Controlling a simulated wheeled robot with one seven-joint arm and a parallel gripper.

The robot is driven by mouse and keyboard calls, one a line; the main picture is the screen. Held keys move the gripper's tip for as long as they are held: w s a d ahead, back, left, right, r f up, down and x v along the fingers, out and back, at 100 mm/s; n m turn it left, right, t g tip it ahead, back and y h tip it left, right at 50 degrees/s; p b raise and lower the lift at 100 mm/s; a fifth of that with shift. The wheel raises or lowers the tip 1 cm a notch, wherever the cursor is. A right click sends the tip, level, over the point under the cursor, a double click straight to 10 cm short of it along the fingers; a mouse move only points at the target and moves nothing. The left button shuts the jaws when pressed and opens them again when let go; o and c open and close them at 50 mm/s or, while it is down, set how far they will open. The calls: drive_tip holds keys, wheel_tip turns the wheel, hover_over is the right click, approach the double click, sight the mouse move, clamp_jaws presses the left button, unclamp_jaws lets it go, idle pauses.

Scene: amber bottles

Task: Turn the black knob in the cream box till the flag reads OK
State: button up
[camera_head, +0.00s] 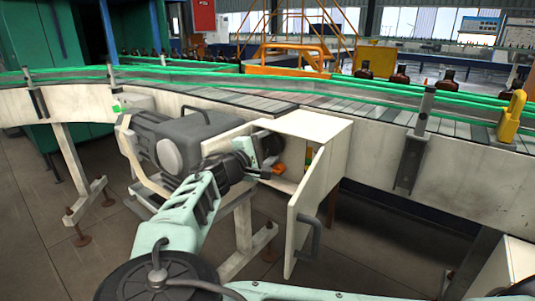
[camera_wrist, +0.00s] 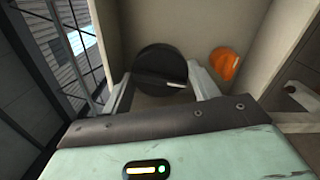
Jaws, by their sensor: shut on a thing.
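The cream box (camera_head: 318,126) hangs below the conveyor in the head view, its door (camera_head: 306,212) swung open toward me. My gripper (camera_head: 266,150) reaches into its opening from the left. In the wrist view, the round black knob (camera_wrist: 160,66) with a pale pointer line sits between the two fingers of my gripper (camera_wrist: 160,80), which are shut on it. An orange round part (camera_wrist: 224,64) is right of the knob; it also shows in the head view (camera_head: 279,169). I cannot make out a flag or its wording.
A grey motor (camera_head: 180,140) stands just left of the box, close to my arm. The conveyor (camera_head: 270,103) with green rails runs above, with amber bottles (camera_head: 400,75) behind. The door's handle (camera_head: 310,240) juts out.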

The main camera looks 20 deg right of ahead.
drive_tip(key=shift+f+m+b, duration=0.1)
drive_tip(key=shift+m+b, duration=0.45)
drive_tip(key=shift+m, duration=0.55)
drive_tip(key=o, duration=0.7)
drive_tip(key=v, duration=1.7)
drive_tip(key=shift+s+a, duration=0.15)
drive_tip(key=shift+a, duration=0.05)
